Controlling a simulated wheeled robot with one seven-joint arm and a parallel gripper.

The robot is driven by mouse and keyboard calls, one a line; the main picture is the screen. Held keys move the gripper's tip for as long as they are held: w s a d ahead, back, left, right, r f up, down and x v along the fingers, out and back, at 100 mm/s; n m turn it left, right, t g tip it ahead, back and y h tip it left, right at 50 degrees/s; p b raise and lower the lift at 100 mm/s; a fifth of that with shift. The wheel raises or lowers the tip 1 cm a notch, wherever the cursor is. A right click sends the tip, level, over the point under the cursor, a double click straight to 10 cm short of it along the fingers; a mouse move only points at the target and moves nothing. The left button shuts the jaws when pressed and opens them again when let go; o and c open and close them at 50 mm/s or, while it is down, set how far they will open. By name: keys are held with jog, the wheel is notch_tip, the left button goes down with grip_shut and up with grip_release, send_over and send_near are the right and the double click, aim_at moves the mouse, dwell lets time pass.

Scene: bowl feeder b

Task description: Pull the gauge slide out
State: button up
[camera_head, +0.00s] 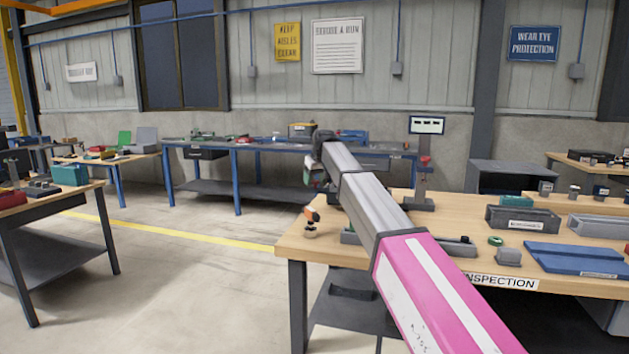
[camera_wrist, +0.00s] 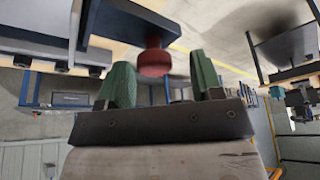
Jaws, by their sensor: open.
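My gripper (camera_head: 312,172) is at the far end of my arm, above the left part of the inspection bench, small and partly hidden by my wrist. In the wrist view my gripper (camera_wrist: 160,62) shows two green fingers spread apart, with nothing held. A round red knob (camera_wrist: 154,60) appears between and beyond the fingers; contact cannot be told. A grey gauge stand with a lit display (camera_head: 427,125) stands on the inspection bench, with a red part (camera_head: 426,161) on its column. I cannot tell for certain which part is the gauge slide.
The wooden inspection bench (camera_head: 465,267) also bears a grey bin (camera_head: 522,219), a blue tray (camera_head: 575,258) and a small orange-topped item (camera_head: 312,215) near its left corner. A blue-legged bench (camera_head: 237,170) stands behind. The floor (camera_head: 190,270) to the left is clear.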

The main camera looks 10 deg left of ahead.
jog(key=v, duration=1)
jog(key=shift+r, duration=0.3)
jog(key=shift+s, duration=0.15)
